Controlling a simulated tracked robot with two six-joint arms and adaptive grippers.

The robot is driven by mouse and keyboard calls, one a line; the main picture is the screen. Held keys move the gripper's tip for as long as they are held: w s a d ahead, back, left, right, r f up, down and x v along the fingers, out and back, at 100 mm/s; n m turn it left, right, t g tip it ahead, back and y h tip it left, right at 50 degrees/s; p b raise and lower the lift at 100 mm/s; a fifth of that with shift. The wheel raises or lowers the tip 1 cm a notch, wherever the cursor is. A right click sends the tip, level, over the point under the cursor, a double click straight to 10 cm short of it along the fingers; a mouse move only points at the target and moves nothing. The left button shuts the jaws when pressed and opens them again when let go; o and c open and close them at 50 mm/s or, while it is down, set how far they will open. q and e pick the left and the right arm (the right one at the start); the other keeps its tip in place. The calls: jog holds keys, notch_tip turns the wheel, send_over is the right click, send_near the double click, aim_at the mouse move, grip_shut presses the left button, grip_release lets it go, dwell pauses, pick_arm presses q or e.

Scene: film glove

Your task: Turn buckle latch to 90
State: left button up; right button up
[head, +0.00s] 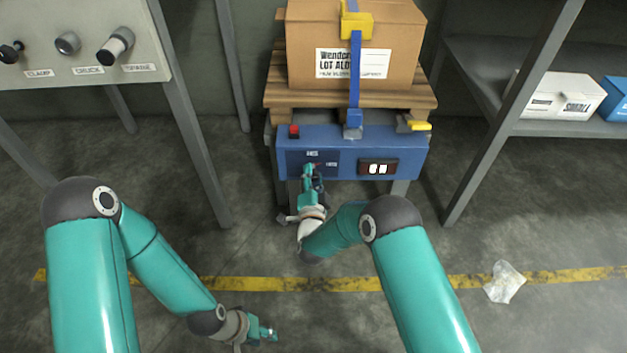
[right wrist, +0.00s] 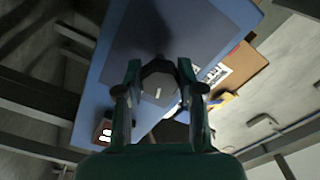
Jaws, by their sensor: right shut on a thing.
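In the right wrist view a dark grey knob (right wrist: 158,86) with a short white mark sits on the dark plate of a blue machine front (right wrist: 215,14). I take it for the buckle latch, though no readable label confirms this. My right gripper (right wrist: 158,76) has a finger on each side of it and is shut on it. In the head view my right gripper (head: 311,170) reaches the left half of the blue machine front (head: 345,140) and hides the knob. My left gripper (head: 265,334) is low over the floor, away from the machine; its finger opening is too small to judge.
The machine front carries a red button (head: 294,131), a small display (head: 378,168) and a yellow-handled lever (head: 418,126). A strapped carton (head: 305,30) stands behind on a pallet (head: 400,98). A knob panel (head: 75,75) is left, shelving (head: 485,75) right. Crumpled plastic (head: 505,282) lies on the floor.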

jog(key=m, duration=0.1)
jog(key=m+b, duration=0.2)
jog(key=m, duration=0.1)
jog(key=shift+d+f, duration=0.2)
jog(key=shift+d, duration=0.05)
jog(key=shift+m, duration=0.3)
jog(key=o, duration=1.2)
jog(key=shift+c, duration=0.2)
jog(key=shift+a, duration=0.1)
jog(key=shift+r, duration=0.1)
jog(key=shift+s, duration=0.5)
jog(key=s, duration=1.1)
